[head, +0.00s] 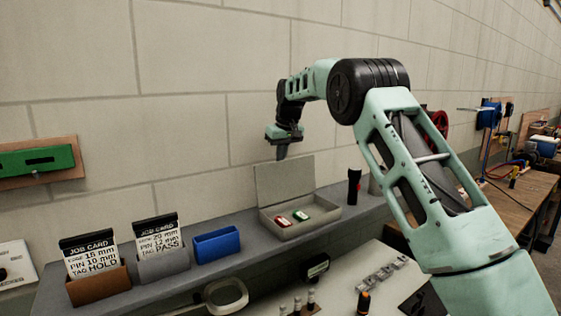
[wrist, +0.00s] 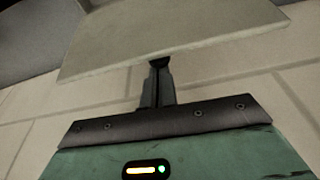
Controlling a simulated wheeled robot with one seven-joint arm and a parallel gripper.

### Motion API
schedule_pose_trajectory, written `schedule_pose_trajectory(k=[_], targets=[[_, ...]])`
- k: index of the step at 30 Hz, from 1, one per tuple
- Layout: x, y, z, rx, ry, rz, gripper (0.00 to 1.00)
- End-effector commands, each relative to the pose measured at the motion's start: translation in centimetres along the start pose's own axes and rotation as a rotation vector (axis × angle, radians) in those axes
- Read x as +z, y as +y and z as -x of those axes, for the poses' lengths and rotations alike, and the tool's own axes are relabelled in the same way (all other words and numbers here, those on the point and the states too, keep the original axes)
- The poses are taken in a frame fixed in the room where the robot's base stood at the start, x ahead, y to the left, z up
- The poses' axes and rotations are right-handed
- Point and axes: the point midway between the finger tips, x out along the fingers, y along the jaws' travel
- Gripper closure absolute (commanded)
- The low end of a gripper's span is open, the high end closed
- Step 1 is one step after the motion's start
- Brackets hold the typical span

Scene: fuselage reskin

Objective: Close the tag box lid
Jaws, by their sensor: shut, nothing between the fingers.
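The tag box (head: 300,225) is a shallow grey tray on the ledge against the wall. Its lid (head: 284,178) stands upright at the back, so the box is open. In the wrist view the shut fingertips (wrist: 159,62) are at the edge of the pale lid panel (wrist: 170,35). I cannot tell whether they touch it.
A blue bin (head: 217,246) and two job card holders (head: 163,264) stand left of the box. A black flashlight (head: 354,187) stands upright close to its right. A magnifier (head: 226,294) and small parts lie on the lower bench in front.

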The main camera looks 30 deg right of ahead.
Motion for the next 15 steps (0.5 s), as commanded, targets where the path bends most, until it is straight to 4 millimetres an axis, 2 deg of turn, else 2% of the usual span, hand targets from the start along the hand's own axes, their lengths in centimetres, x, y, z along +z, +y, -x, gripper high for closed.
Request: schedule_pose_trajectory(k=[4,15], targets=[[0.8,0.1,-0.4,-0.003,0.057,-0.003,1.00],[3.0,0.1,0.4,-0.011,0.259,-0.005,1.00]])
